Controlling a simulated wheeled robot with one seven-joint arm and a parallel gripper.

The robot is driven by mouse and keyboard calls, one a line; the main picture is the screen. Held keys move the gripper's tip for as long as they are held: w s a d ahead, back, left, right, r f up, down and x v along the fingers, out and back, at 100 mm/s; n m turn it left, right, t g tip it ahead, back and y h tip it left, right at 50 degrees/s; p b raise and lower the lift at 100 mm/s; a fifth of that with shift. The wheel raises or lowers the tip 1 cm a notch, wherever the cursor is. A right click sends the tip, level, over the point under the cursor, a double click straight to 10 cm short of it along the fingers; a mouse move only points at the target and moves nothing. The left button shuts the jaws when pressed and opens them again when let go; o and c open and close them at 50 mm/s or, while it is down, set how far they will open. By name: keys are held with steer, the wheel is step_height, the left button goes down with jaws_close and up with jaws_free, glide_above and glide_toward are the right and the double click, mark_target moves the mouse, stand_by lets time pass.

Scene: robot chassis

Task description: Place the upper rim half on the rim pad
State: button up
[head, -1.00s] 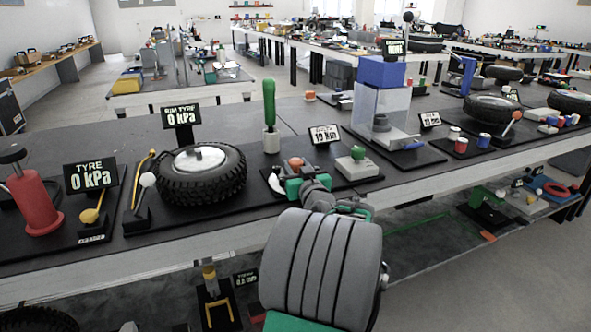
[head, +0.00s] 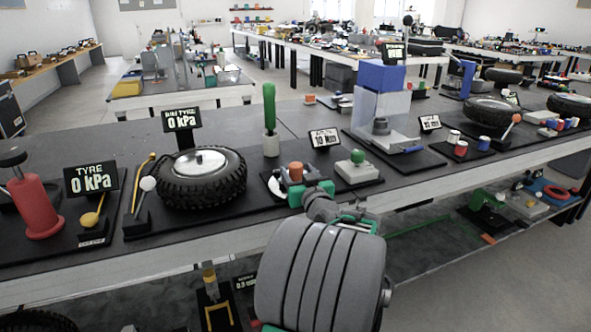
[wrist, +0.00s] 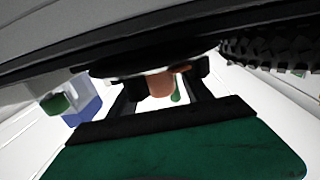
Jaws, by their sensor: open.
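The upper rim half appears to be a pale disc (head: 273,186) with an orange knob (head: 296,171) on the dark board beside the tyre. The wrist view is upside down and shows the disc as a dark plate with a silvery edge (wrist: 142,76), with the orange knob (wrist: 160,86) on it. My gripper (head: 303,180) is at the disc from the near side. In the wrist view my gripper (wrist: 160,88) has its two dark fingers apart, one on each side of the knob, with gaps between. I cannot make out a separate rim pad; the surface under the disc is hidden.
A green-handled tool (head: 269,118) stands behind, and a grey box with a green button (head: 357,170) to the right. A sign (head: 324,138) stands behind the knob.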

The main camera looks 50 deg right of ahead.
steer(key=v, duration=1)
steer(key=shift+a, duration=0.1)
steer(key=shift+c, duration=0.4)
stand_by(0.4)
